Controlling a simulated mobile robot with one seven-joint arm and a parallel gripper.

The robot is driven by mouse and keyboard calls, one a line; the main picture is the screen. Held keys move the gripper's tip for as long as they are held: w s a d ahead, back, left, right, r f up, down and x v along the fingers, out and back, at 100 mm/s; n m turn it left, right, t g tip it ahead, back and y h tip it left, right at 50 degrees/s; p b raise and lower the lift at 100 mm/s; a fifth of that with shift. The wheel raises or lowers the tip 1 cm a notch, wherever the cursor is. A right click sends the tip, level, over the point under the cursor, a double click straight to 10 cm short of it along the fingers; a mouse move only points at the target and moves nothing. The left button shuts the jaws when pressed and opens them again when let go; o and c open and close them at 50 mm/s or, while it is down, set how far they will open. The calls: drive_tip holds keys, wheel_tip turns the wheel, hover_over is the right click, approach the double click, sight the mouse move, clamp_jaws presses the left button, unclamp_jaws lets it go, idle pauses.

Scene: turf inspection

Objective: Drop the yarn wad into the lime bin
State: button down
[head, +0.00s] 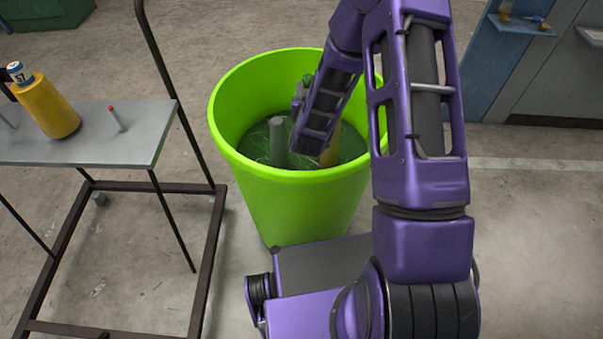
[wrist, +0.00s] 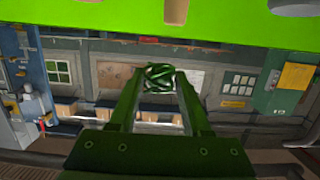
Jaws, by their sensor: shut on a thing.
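The lime bin (head: 300,205) stands upright on the floor in the middle of the head view. My gripper (head: 303,88) shows small and partly hidden by my arm, in front of the bin's far inner wall in the picture. In the wrist view, my gripper (wrist: 158,84) has its two fingers closed on the dark green yarn wad (wrist: 160,74), which has paler strands. A bit of the wad (head: 308,79) shows in the head view. Its exact height against the bin's rim is hard to tell. A lime band of the bin (wrist: 160,20) crosses the top of the wrist view.
Inside the bin are a grey tube (head: 278,142), a tan piece (head: 331,147) and dark tangled strands. A metal rack (head: 90,140) at left holds a yellow yarn cone (head: 48,106). A blue cabinet (head: 508,60) stands at back right. Floor behind the bin is clear.

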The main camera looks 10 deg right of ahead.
drive_tip(key=shift+c, duration=1.4)
unclamp_jaws()
drive_tip(key=p+v, duration=0.8)
drive_tip(key=v, duration=0.9)
drive_tip(key=shift+s+p, duration=0.2)
drive_tip(key=shift+p, duration=0.15)
drive_tip(key=shift+r, duration=0.15)
drive_tip(key=shift+w+a, duration=0.1)
